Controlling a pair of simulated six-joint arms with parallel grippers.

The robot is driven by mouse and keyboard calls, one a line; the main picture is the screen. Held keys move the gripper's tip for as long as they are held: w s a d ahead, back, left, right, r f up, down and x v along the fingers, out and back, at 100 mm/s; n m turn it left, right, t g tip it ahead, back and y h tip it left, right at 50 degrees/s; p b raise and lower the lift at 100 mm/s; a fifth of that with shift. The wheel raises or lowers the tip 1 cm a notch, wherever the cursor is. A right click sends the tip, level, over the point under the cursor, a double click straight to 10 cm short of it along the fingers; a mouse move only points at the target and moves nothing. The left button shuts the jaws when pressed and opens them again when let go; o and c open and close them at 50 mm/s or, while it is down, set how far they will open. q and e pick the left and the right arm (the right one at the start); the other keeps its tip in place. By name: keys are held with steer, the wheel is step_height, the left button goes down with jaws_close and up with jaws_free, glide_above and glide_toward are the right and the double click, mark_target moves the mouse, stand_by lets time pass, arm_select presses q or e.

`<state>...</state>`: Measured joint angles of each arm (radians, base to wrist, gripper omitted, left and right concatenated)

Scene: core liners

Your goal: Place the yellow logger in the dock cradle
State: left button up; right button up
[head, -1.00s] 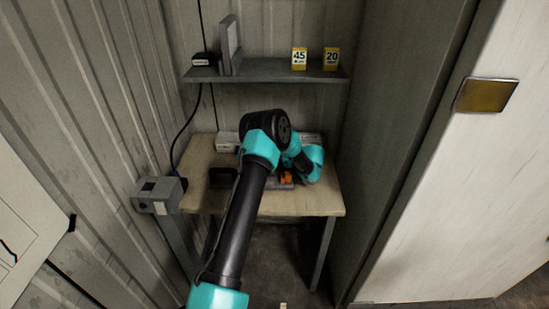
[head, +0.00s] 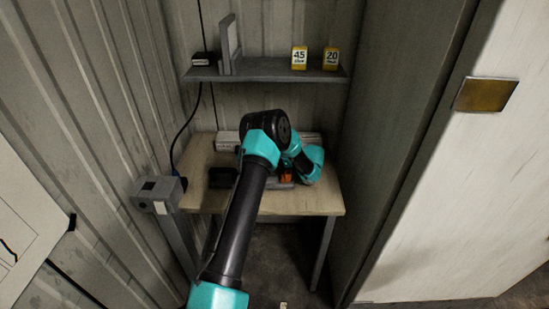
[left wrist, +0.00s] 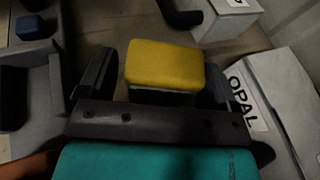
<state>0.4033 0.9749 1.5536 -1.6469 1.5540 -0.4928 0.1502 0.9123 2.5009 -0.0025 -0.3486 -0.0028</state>
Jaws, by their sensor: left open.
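In the left wrist view a yellow-topped block, which looks like the yellow logger (left wrist: 165,62), has a darker grey lower part. My left gripper (left wrist: 163,75) is open, with one black finger on each side of the logger. I cannot tell whether either finger touches it. In the head view my arm hides the gripper and the logger. I cannot tell for sure which thing is the dock cradle. My right gripper is in neither view.
A white box marked OPAL (left wrist: 245,97) lies close right of the gripper. Grey blocky fixtures (left wrist: 33,85) stand at left, with a small blue piece (left wrist: 14,82). The wooden table (head: 315,200) stands below a wall shelf (head: 270,71) with two yellow number cards (head: 299,57).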

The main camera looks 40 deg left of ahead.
arm_select(q)
steer(key=v, duration=1.2)
steer(key=shift+r, duration=0.2)
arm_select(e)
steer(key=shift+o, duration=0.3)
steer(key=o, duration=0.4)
